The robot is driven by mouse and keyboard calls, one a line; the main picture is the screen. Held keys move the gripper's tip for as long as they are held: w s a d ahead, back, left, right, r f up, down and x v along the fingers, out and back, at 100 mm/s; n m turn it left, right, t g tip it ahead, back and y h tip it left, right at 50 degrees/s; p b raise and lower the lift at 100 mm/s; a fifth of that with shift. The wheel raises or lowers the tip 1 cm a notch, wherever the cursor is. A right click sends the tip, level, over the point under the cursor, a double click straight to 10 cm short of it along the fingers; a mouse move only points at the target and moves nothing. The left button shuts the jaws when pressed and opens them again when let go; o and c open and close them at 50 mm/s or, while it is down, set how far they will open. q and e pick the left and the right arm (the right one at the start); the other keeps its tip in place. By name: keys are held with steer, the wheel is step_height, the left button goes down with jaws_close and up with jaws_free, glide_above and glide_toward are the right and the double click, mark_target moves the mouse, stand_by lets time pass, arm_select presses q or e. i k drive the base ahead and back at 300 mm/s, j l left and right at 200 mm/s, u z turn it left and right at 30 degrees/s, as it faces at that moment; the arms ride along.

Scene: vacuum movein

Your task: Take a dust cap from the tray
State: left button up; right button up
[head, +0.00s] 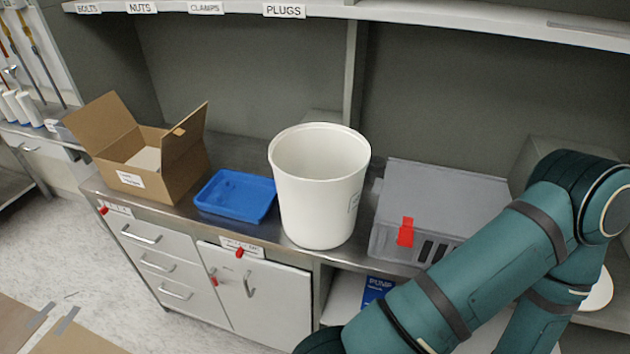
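A shallow blue tray (262,213) lies on the metal counter, between an open cardboard box and a white bucket. Its floor is blue, with faint darker marks toward the back left. I cannot make out a dust cap in it for sure. My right arm reaches in from the right and crosses the lower right of the head view, but its gripper is outside the picture. My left gripper is not in view either.
The open cardboard box (178,172) stands left of the tray. The tall white bucket (318,205) stands close on its right. A grey case (445,195) with a red latch lies further right. Cabinet doors and drawers (165,262) are below; a labelled shelf (240,9) hangs above.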

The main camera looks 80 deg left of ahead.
mark_target(219, 200)
steer(key=u, duration=3.5)
steer(key=i+j, duration=0.1)
steer(key=j, duration=0.25)
steer(key=i+j, duration=0.1)
steer(key=j, duration=0.2)
steer(key=i+j+z, duration=0.15)
steer(key=j, duration=0.25)
steer(key=j+z, duration=0.2)
steer(key=j, duration=0.25)
steer(key=i, duration=0.05)
